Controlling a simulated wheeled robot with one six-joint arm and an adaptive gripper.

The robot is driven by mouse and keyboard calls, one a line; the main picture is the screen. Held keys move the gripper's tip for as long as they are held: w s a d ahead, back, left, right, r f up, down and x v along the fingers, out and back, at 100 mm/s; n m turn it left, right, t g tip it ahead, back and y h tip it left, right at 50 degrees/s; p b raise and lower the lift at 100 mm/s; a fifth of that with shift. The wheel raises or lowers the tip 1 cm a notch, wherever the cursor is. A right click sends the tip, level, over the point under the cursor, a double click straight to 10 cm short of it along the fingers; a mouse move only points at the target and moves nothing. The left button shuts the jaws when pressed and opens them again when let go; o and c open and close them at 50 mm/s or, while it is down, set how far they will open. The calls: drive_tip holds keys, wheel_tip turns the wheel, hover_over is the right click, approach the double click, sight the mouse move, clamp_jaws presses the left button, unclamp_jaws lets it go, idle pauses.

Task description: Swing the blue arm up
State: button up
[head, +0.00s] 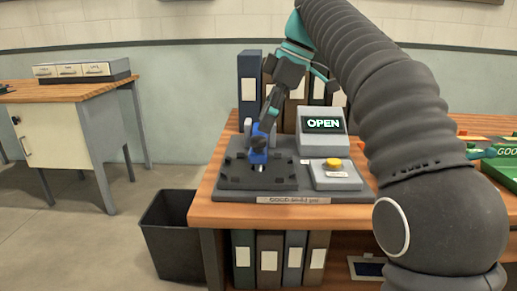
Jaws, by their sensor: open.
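The blue arm (256,157) stands on the dark fixture plate (237,177) at the left of the desk-top device. Only parts of it show, because my gripper (262,136) is in front of it and over it. My gripper points down, with its dark fingers at the blue arm's upper part. It is open. I cannot tell whether the fingers touch the blue arm. A bright metal bit shows just below the blue part. The display (322,124) behind and to the right reads OPEN in green.
A grey box with a yellow button (334,163) sits right of the plate. Binders (249,85) stand behind the device. A green tray (507,165) lies at the far right, partly behind my arm. A black bin (170,235) stands on the floor left of the wooden desk (225,214).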

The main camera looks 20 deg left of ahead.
sight(259, 136)
drive_tip(key=shift+b+x, duration=0.75)
drive_tip(key=shift+x, duration=1.85)
clamp_jaws()
